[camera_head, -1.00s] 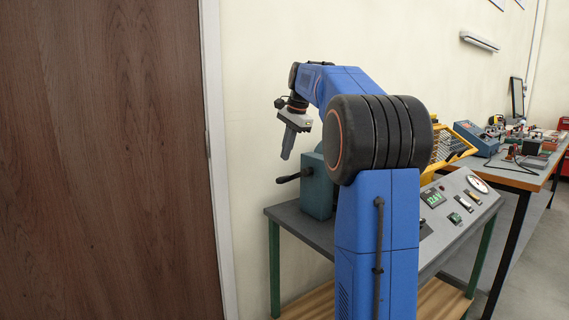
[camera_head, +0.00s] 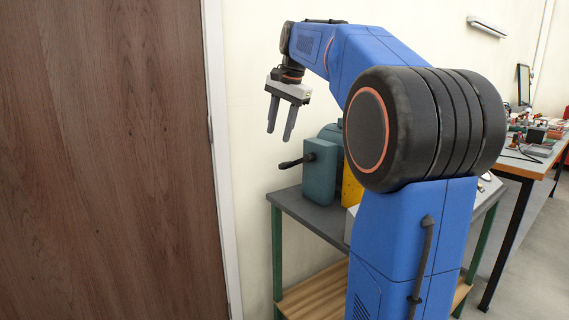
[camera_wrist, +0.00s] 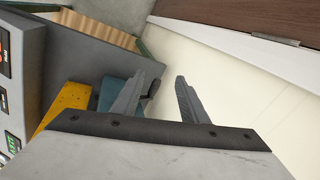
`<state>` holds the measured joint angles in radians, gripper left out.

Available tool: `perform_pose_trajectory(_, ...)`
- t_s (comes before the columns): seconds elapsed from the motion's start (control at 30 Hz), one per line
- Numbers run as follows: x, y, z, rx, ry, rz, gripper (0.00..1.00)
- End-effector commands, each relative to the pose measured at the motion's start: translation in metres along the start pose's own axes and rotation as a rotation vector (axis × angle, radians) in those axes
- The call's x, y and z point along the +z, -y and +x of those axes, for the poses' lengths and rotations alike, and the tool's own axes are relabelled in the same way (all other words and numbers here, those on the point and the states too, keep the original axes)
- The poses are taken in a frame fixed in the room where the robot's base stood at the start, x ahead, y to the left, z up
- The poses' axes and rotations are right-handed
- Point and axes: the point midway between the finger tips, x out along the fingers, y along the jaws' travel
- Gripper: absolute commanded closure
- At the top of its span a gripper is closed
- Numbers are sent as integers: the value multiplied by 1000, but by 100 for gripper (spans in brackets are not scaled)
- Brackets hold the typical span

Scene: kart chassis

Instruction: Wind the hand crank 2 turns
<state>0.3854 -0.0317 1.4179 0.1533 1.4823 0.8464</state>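The hand crank (camera_head: 291,164) is a short dark lever with a knob, sticking out to the left of a teal box (camera_head: 319,172) on the grey bench. My gripper (camera_head: 275,136) hangs in the air above and a little left of the crank, fingers pointing down and apart, with nothing between them. In the wrist view, my gripper's two grey fingers (camera_wrist: 160,92) are spread. The teal box (camera_wrist: 110,93) shows there beyond the left finger, and the dark crank knob (camera_wrist: 149,94) shows small between the fingers. My arm hides part of the bench's equipment.
The grey bench (camera_head: 300,208) has green legs and a wooden lower shelf (camera_head: 318,291). A yellow part (camera_head: 351,188) stands beside the teal box. A brown door (camera_head: 100,160) and cream wall are close on the left. Another cluttered table (camera_head: 525,168) stands at the right.

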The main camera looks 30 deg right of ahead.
Motion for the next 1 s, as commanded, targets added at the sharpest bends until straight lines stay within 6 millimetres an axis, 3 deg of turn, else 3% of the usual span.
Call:
perform_pose_trajectory(0.03,19,-9,2,-2,-4,-48,60)
perform_pose_trajectory(0.2,70,-41,18,-5,-17,-216,60)
perform_pose_trajectory(0.6,178,-138,73,-9,-53,-618,60)
perform_pose_trajectory(0.8,208,-179,101,2,-66,-762,60)
perform_pose_trajectory(1.0,227,-211,125,25,-74,-865,60)
